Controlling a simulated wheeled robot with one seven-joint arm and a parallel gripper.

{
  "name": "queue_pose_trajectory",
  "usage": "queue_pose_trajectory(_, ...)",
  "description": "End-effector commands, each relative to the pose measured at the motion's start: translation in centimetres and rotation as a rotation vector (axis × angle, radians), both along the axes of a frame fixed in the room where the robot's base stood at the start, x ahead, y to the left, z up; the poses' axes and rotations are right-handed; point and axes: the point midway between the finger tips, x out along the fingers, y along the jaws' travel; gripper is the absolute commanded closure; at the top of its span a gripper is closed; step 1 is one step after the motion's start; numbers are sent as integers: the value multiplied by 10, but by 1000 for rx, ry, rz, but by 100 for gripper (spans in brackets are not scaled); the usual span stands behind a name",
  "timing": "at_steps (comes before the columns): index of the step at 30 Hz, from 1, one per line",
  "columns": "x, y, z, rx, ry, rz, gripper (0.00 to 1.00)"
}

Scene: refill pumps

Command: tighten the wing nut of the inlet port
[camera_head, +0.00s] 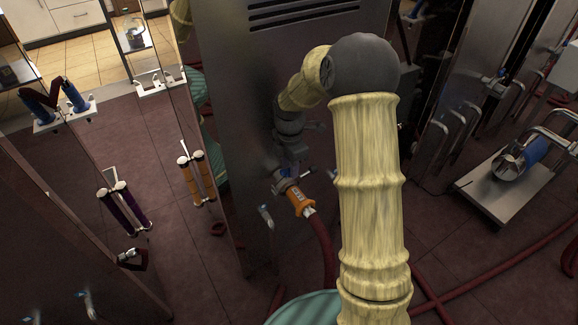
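My arm reaches up and over to the front of a dark metal cabinet (232,120). My gripper (288,170) points down at the cabinet's front, just above a small metal port fitting (281,185). An orange hose coupling (299,201) with a dark red hose (323,250) sits at this fitting. The fitting is likely the inlet port, but its wing nut is too small to make out. The fingers are small and partly merge with the fitting, so I cannot tell whether they touch it or are open or shut.
A handle (266,215) stands out from the cabinet left of the coupling. Red hoses (480,292) lie on the dark tiled floor. A low metal cart (505,185) with a blue motor (536,150) stands at the right. Racks with coloured handles (195,178) stand at the left.

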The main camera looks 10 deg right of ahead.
Motion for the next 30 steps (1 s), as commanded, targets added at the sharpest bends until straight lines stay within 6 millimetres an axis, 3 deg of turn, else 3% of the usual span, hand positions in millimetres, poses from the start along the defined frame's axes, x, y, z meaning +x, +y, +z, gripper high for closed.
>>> queue_pose_trajectory(6, 0, 3, 0, 0, 0, 4, 67)
queue_pose_trajectory(11, 0, 3, 0, 0, 0, 4, 99)
queue_pose_trajectory(12, 0, 3, 0, 0, 0, 4, 100)
queue_pose_trajectory(30, 0, 3, 3, 0, 2, -108, 100)
